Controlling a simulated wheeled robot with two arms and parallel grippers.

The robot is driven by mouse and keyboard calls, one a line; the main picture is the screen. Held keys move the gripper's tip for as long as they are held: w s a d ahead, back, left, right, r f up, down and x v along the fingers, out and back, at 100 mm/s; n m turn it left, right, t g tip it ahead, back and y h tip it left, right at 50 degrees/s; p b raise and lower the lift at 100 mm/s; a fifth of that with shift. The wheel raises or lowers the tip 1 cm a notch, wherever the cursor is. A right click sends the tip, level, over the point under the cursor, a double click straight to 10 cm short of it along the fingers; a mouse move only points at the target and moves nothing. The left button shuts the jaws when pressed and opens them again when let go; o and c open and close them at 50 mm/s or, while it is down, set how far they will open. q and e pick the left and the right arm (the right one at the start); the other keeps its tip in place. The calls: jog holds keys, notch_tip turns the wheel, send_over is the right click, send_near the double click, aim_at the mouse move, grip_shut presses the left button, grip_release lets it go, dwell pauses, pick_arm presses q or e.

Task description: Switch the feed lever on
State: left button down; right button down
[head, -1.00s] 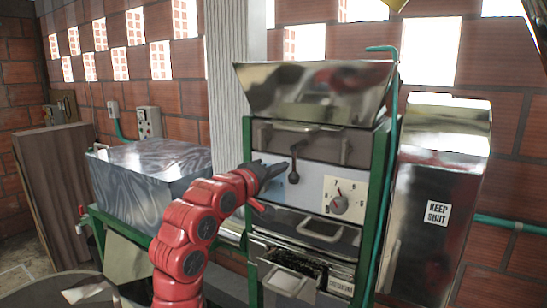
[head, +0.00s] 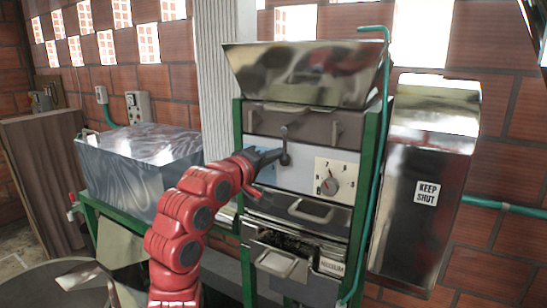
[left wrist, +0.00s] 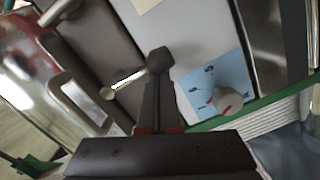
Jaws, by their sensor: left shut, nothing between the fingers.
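The feed lever (head: 284,144) is on the grey front panel of the machine. Its dark hub is low and its shaft points up to a small ball end. In the left wrist view the lever (left wrist: 133,78) lies across the picture, with the ball end at the left. My left gripper (head: 279,154) is shut and empty. It comes in from the left, and its fingertips are right beside the lever's hub; I cannot tell whether they touch. It also shows in the left wrist view (left wrist: 160,85). My right gripper is not in view.
A white plate with a rotary knob (head: 329,187) is right of the lever. A blue plate with another knob (left wrist: 229,103) is left of it, partly behind my gripper. A metal hopper (head: 305,75) is above, drawer handles (head: 312,211) below. A "KEEP SHUT" cabinet (head: 425,190) stands at right.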

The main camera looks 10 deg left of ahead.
aim_at(289, 157)
pick_arm(q)
jog(key=shift+s+d+f+n+b, duration=0.1)
jog(key=shift+n+b, duration=0.3)
jog(key=shift+s+d+f+n+b, duration=0.2)
jog(key=shift+d+n+b, duration=0.35)
jog(key=shift+n+b, duration=0.35)
jog(key=shift+s+d+n+b, duration=0.1)
jog(key=shift+d+n+b, duration=0.4)
jog(key=shift+n, duration=0.3)
jog(key=shift+s+d+r+n, duration=0.1)
jog(key=shift+d+r+n, duration=0.1)
jog(key=shift+n, duration=0.2)
jog(key=shift+s+d+r+n+h+p, duration=0.15)
jog(key=shift+d+n+h+p, duration=0.25)
jog(key=shift+n, duration=0.6)
jog(key=n+p, duration=0.1)
jog(key=d+n, duration=0.1)
jog(key=d+r+n+p, duration=0.1)
jog(key=shift+s+d+t+y+p, duration=0.1)
jog(key=shift+s+t+y+p, duration=0.2)
jog(key=shift+p, duration=0.05)
jog(key=shift+d+r, duration=0.1)
jog(key=shift+d, duration=0.05)
jog(key=shift+s, duration=0.15)
